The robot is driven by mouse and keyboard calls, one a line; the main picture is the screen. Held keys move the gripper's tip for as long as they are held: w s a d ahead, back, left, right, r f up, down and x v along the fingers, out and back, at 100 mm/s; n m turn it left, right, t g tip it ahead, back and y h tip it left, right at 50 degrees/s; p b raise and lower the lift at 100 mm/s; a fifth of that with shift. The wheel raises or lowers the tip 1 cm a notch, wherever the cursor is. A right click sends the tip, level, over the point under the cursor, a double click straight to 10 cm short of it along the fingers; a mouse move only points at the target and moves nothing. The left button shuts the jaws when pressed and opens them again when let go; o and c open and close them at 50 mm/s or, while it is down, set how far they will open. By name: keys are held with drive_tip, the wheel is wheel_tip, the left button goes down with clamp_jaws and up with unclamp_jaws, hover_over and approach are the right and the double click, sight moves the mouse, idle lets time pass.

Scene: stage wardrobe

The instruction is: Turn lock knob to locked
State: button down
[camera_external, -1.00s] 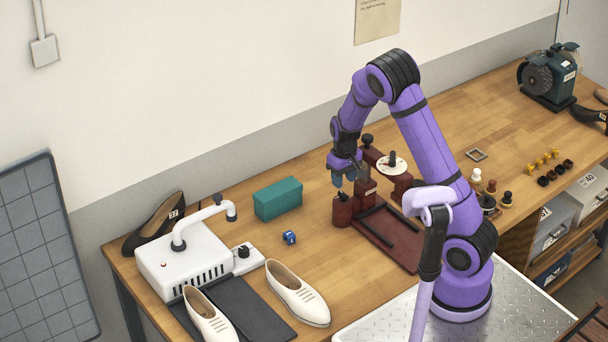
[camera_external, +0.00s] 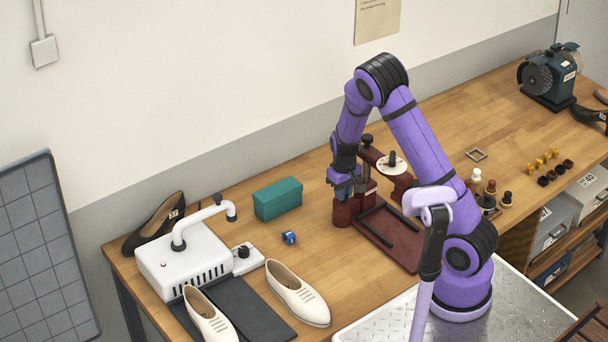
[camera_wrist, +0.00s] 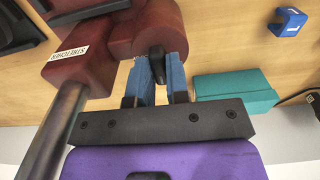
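The lock knob (camera_wrist: 157,62) is a small black knob on the end of a dark red cylinder (camera_wrist: 138,32) in the wrist view. In the external view the cylinder (camera_external: 343,214) stands on the table at the left of a dark red press-like fixture. My gripper (camera_external: 345,192) points down over it and hides the knob there. In the wrist view the two blue fingers of my gripper (camera_wrist: 159,62) stand on either side of the knob, very near it. Whether they press on it cannot be told. The direction the knob points is not clear.
The fixture's red block with a printed label (camera_wrist: 72,55) and a metal post (camera_wrist: 52,130) stand close to the left of my fingers in the wrist view. A teal box (camera_external: 278,198) and a small blue block (camera_external: 289,238) lie left on the table, with bare wood between.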

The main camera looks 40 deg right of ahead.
drive_tip(key=shift+m, duration=0.3)
drive_tip(key=m, duration=0.3)
drive_tip(key=shift+m, duration=0.3)
drive_tip(key=m, duration=0.4)
drive_tip(key=shift+m, duration=0.3)
drive_tip(key=m, duration=0.4)
drive_tip(key=shift+m, duration=2.5)
drive_tip(key=c, duration=1.1)
unclamp_jaws()
